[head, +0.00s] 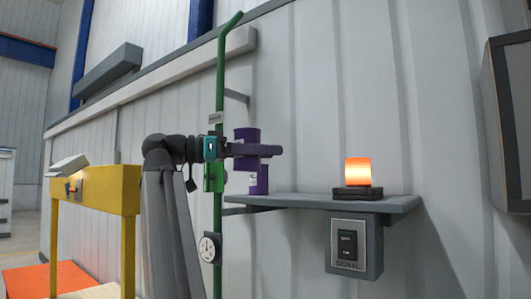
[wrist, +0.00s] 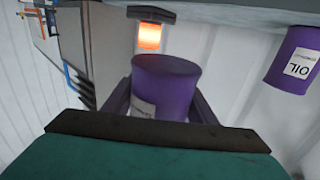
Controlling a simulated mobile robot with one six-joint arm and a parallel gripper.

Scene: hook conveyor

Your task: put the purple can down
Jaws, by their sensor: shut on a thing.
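My gripper (head: 272,150) is shut on a purple can (head: 246,135), its dark fingers on either side of the can. The held can looks upright and is in the air, higher in the picture than the grey shelf (head: 310,201). In the wrist view the held purple can (wrist: 165,78) sits between the fingers, with part of a pale label showing. A second purple can (head: 262,184) stands on the shelf's left end, partly behind the held can. Its white OIL label shows in the wrist view (wrist: 290,62), where the picture is turned over.
A glowing orange lamp (head: 357,171) on a dark base stands right of the middle of the shelf. The shelf between lamp and second can is bare. A switch box (head: 348,245) hangs below. A green pole (head: 219,100) rises by the gripper. A yellow frame (head: 105,190) stands left.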

